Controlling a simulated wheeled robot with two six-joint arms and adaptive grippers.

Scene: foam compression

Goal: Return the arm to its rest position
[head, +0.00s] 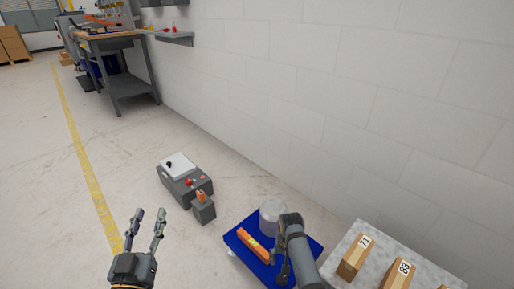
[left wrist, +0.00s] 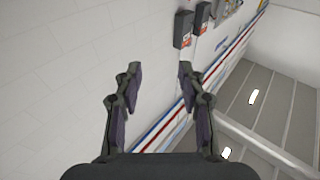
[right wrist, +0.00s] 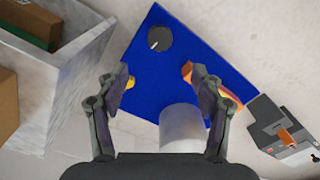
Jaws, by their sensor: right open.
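My left gripper (head: 150,213) is raised at the lower left of the head view. Its fingers are spread with nothing between them, and its wrist view (left wrist: 160,72) shows the same. My right gripper (right wrist: 158,78) is open and empty above the blue cart top in its wrist view. In the head view my right arm comes down over the blue cart top (head: 308,246), and its fingertips are hard to make out. A white cylinder (head: 270,215) and an orange bar with a yellow part (head: 253,245) are on the blue top. The right fingers hide part of the orange bar.
A grey machine (head: 182,178) with red and orange parts stands on the floor left of the cart. A grey bin (head: 352,238) with numbered cardboard boxes (head: 356,258) is at the right. A wall runs behind. A workbench (head: 118,84) stands farther back. Floor at left is clear.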

